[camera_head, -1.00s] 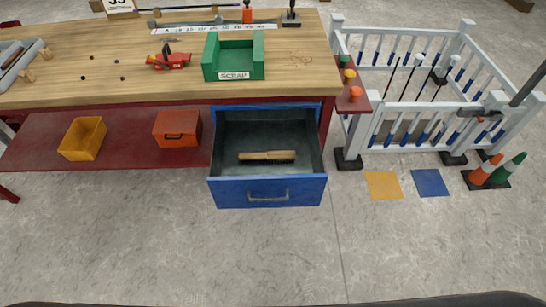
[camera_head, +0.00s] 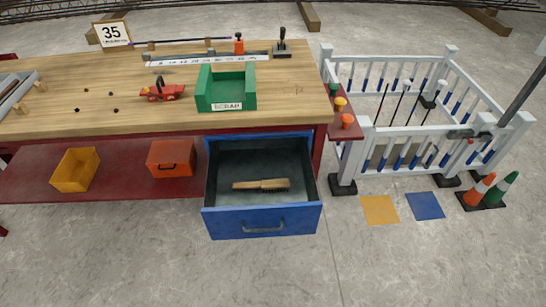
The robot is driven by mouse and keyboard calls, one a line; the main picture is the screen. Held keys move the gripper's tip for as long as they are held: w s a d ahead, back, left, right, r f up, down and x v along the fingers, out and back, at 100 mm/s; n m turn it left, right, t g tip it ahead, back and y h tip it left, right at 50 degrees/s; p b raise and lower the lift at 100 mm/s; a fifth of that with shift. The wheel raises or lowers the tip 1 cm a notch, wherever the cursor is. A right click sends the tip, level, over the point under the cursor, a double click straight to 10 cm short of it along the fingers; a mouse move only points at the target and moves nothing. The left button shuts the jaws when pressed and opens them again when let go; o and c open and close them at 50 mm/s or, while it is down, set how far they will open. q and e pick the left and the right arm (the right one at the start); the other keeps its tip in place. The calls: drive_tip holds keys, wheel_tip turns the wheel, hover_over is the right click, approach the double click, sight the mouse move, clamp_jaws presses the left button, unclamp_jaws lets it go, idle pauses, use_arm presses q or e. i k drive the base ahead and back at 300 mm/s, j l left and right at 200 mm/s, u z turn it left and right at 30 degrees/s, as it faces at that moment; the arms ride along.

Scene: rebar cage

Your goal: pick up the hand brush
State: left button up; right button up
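The hand brush (camera_head: 261,185) has a light wooden body with dark bristles along its right part. It lies roughly level on the floor of the open blue drawer (camera_head: 262,222), under the workbench. The drawer is pulled out, with its handle on the front face. Nothing covers the brush. Neither of my grippers shows in the head view.
The wooden workbench (camera_head: 60,121) carries a green scrap box (camera_head: 226,106) and a red tool (camera_head: 162,90). A yellow bin (camera_head: 75,170) and a red toolbox (camera_head: 171,158) sit on the lower shelf. A white fence (camera_head: 420,160) and cones (camera_head: 480,189) stand right. Floor before the drawer is clear.

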sight(281, 183)
drive_tip(key=i+l, duration=0.2)
drive_tip(key=i+l+u, duration=0.15)
drive_tip(key=l, duration=0.3)
drive_tip(key=i+l, duration=0.25)
drive_tip(key=i+l+u, duration=0.1)
drive_tip(key=l, duration=0.35)
drive_tip(key=i, duration=0.05)
